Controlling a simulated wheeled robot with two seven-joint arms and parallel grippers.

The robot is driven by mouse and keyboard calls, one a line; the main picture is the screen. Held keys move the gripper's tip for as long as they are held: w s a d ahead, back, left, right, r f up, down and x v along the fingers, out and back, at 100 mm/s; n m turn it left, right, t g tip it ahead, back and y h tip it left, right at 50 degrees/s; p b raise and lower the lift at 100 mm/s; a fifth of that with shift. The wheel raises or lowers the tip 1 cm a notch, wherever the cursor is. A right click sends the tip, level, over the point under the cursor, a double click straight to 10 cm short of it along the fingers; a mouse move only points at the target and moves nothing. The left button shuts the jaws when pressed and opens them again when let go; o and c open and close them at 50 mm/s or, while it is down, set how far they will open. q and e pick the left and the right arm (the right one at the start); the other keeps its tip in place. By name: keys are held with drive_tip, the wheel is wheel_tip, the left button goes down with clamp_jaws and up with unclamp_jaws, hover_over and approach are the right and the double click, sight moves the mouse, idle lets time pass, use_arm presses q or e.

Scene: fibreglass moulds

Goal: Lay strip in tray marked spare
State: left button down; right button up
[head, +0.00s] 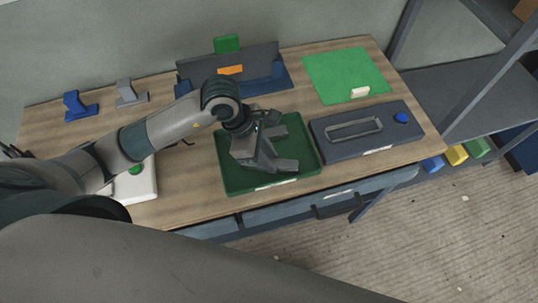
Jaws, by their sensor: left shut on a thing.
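A dark green tray (228,180) lies on the wooden bench near its front edge, with a pale label (276,183) too small to read. My left gripper (280,164) reaches over this tray from the left and points down into it. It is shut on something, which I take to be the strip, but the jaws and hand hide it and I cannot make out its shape. I cannot tell whether the held thing touches the tray floor. My right gripper is not in view.
Right of the tray sits a dark slab (325,146) with a grey frame (354,130) and blue knob (401,117). Behind are a green mat (335,72) and a blue rack (282,82). Blue (78,106) and grey (130,94) brackets stand back left. A white box (143,185) is left.

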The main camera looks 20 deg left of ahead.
use_arm(q)
drive_tip(key=c, duration=1.8)
unclamp_jaws()
drive_tip(key=shift+f, duration=0.1)
drive_tip(key=shift+c, duration=0.2)
drive_tip(key=o, duration=0.4)
drive_tip(key=shift+c, duration=0.2)
drive_tip(key=shift+a+r, duration=0.1)
drive_tip(key=shift+r, duration=0.3)
drive_tip(key=b+v, duration=0.4)
drive_tip(key=v, duration=0.7)
drive_tip(key=shift+r, duration=0.15)
drive_tip(key=shift+s+a, duration=0.1)
